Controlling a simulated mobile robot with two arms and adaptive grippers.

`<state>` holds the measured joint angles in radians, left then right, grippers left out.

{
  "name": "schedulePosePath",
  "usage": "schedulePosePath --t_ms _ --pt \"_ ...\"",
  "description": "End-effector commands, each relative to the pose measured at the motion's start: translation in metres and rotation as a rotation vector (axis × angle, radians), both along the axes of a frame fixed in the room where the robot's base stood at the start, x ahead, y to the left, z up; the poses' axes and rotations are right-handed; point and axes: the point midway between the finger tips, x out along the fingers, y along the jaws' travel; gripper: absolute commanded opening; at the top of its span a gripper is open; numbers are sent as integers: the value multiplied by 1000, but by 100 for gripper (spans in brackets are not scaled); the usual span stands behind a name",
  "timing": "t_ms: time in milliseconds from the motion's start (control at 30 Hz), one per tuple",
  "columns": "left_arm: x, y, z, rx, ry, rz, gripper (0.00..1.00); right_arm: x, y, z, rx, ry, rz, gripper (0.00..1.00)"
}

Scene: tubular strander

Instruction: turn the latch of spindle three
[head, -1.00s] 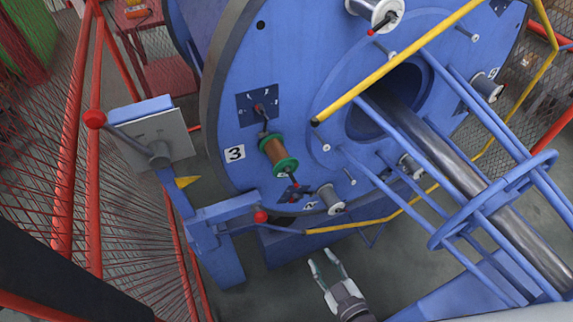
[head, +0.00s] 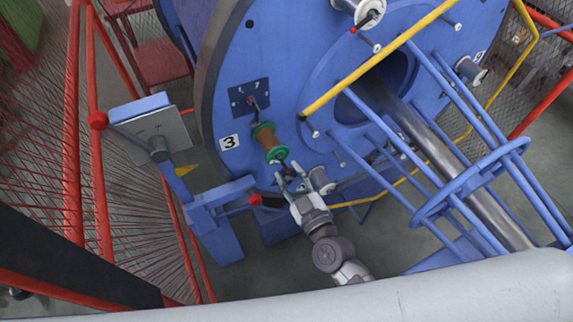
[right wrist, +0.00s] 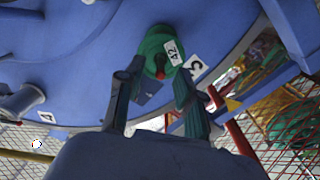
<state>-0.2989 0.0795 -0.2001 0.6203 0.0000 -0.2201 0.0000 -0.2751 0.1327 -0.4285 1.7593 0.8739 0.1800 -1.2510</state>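Spindle three carries a copper-brown spool with green flanges (head: 268,143) on the face of the big blue disc (head: 300,60), next to the white "3" label (head: 229,142). A dark plate (head: 249,97) with small marks and a red spot sits above the spool. In the right wrist view, the green spool end (right wrist: 153,40) faces me, with a "42" tag and a small red tip (right wrist: 160,73) at its middle. My right gripper (head: 289,177) is open just below the spool's lower end; its fingers (right wrist: 155,82) stand either side of the red tip, apparently empty. My left gripper is not in view.
A silver spool (head: 319,181) stands close right of my right gripper. A yellow bar (head: 365,75) and blue tubes (head: 430,110) cross the disc's right side. A red-knobbed lever (head: 255,200) is at lower left. Red fencing (head: 85,150) is on the left.

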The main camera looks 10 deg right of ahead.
Motion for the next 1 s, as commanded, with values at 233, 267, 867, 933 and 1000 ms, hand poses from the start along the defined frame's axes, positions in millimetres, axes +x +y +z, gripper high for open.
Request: schedulePosePath --t_ms 233,267,867,933,1000 --pt "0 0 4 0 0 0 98 19 6 0 -1 0 0 36" --pt "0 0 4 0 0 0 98 20 6 0 -1 0 0 36" --pt "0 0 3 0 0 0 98 20 6 -1 -1 1 0 0" --pt "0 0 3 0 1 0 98 20 6 -1 -1 0 0 0" --pt "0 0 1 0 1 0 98 20 6 -2 0 -3 0 0"
